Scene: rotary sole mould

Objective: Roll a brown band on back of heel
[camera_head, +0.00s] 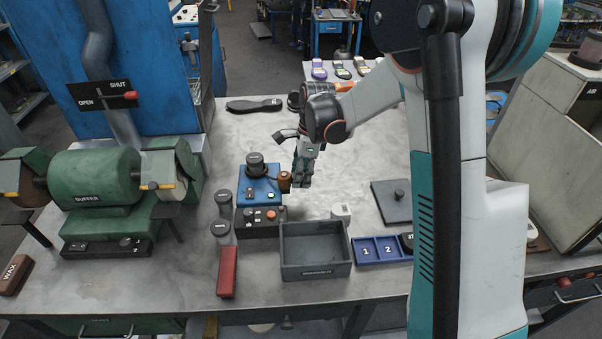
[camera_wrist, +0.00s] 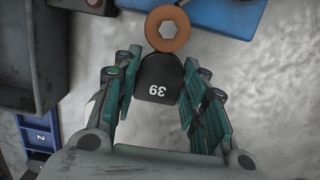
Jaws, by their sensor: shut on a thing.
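My gripper (camera_head: 303,181) is low over the bench, beside the blue machine (camera_head: 259,188). A brown roller (camera_head: 284,181) sticks out from that machine's right side. In the wrist view, my gripper (camera_wrist: 161,62) is shut on a black heel piece (camera_wrist: 158,80) marked 39, with the green fingers on both its sides. The brown roller (camera_wrist: 167,28), a ring with a pale hexagonal centre, lies right at the heel's rounded end. I cannot tell whether they touch. No brown band shows on the visible face; the edge facing the roller is hidden.
A black control box (camera_head: 260,219) and an open grey bin (camera_head: 316,262) stand in front. A blue numbered tray (camera_head: 378,250), a white cup (camera_head: 341,212) and a dark lidded plate (camera_head: 393,202) are right. The green buffer (camera_head: 95,185) stands left. A dark sole (camera_head: 254,105) lies behind.

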